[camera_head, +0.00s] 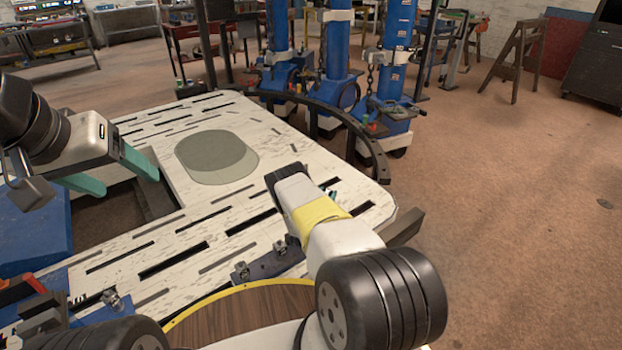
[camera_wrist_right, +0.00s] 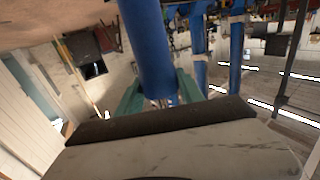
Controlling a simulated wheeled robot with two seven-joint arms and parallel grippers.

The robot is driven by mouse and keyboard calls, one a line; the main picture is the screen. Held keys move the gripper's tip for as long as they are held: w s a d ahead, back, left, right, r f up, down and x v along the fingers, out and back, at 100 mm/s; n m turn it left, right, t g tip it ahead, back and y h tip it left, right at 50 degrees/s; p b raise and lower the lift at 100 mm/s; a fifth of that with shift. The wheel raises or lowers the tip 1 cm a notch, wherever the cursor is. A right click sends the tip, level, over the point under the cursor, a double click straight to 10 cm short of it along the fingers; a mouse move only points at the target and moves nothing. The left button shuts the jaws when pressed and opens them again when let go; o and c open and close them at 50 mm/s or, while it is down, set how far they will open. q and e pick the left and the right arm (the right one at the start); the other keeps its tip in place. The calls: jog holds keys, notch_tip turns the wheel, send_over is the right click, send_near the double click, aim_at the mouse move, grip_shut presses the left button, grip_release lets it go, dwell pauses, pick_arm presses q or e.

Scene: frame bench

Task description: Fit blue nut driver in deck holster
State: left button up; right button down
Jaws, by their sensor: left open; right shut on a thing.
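In the head view my right wrist hangs over the right part of the white slotted deck (camera_head: 230,205) and hides most of the fingers and driver. My left gripper (camera_head: 112,168) is open and empty, at the deck's left side. I cannot make out the deck holster with certainty; my right arm covers part of the deck.
A grey-green rounded pad (camera_head: 215,157) lies on the deck. A dark bracket with metal clamps (camera_head: 265,262) sits at its near edge. A curved dark rail (camera_head: 345,118) and blue columns (camera_head: 398,30) stand behind. The floor at right (camera_head: 530,210) is clear.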

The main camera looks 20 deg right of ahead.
jog(key=c, duration=0.7)
grip_release()
jog(key=shift+f, duration=0.1)
jog(key=shift+s+f, duration=0.1)
jog(key=shift+f, duration=0.05)
jog(key=v, duration=0.7)
jog(key=shift+s+a, duration=0.2)
jog(key=shift+a, duration=0.05)
jog(key=shift+r, duration=0.2)
